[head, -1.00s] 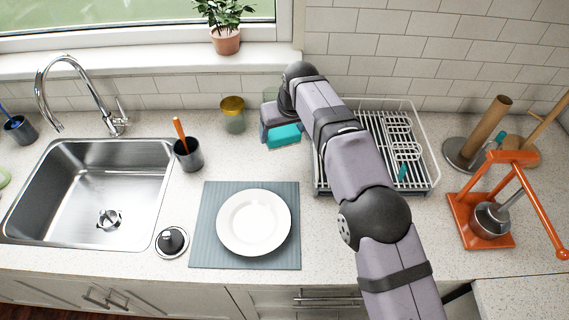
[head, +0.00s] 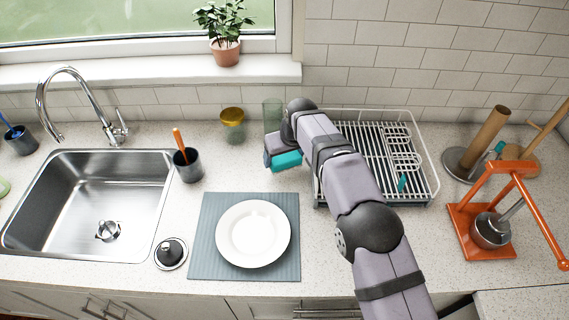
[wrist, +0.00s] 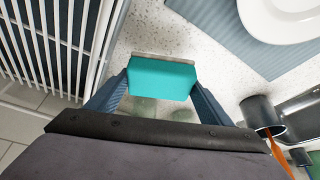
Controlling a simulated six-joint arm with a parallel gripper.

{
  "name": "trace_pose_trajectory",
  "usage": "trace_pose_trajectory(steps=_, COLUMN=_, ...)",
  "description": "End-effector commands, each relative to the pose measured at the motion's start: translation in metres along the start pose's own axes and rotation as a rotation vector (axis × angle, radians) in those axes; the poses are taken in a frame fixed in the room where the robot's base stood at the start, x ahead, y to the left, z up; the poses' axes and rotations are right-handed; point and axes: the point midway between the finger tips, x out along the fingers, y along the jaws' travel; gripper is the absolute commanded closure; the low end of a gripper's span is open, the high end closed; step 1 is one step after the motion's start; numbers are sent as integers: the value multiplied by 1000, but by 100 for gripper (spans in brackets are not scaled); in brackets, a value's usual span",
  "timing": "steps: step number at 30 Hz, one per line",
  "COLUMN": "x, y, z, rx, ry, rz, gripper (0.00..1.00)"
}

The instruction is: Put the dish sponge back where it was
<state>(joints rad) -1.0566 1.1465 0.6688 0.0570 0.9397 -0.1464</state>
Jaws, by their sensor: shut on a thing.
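The dish sponge (head: 287,161) is a teal block with a greyish layer along one edge. My gripper (head: 270,157) is shut on it, left of the dish rack and behind the plate. In the wrist view the sponge (wrist: 161,78) sits between the two blue-grey fingers of my gripper (wrist: 158,88), with speckled counter beyond it. I cannot tell whether the sponge touches the counter. My arm hides part of the dish rack.
The white wire dish rack (head: 432,170) stands to the right. A dark cup (head: 187,168), a blue mat (head: 206,259) with a white plate (head: 253,233), and the sink (head: 80,200) lie left and in front.

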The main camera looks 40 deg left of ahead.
Motion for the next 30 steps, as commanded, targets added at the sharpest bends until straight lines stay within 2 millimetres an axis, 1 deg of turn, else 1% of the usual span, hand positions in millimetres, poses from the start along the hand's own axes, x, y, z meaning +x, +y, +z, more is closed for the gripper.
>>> trace_pose_trajectory(steps=7, x=6, y=0, z=3, rx=0, ry=-2, rz=-1, gripper=44)
trace_pose_trajectory(steps=15, x=32, y=0, z=14, rx=0, ry=-2, rz=0, gripper=44)
trace_pose_trajectory(steps=17, x=36, y=0, z=15, rx=0, ry=-2, rz=0, gripper=44)
trace_pose_trajectory(steps=30, x=42, y=0, z=18, rx=0, ry=0, rz=0, gripper=44)
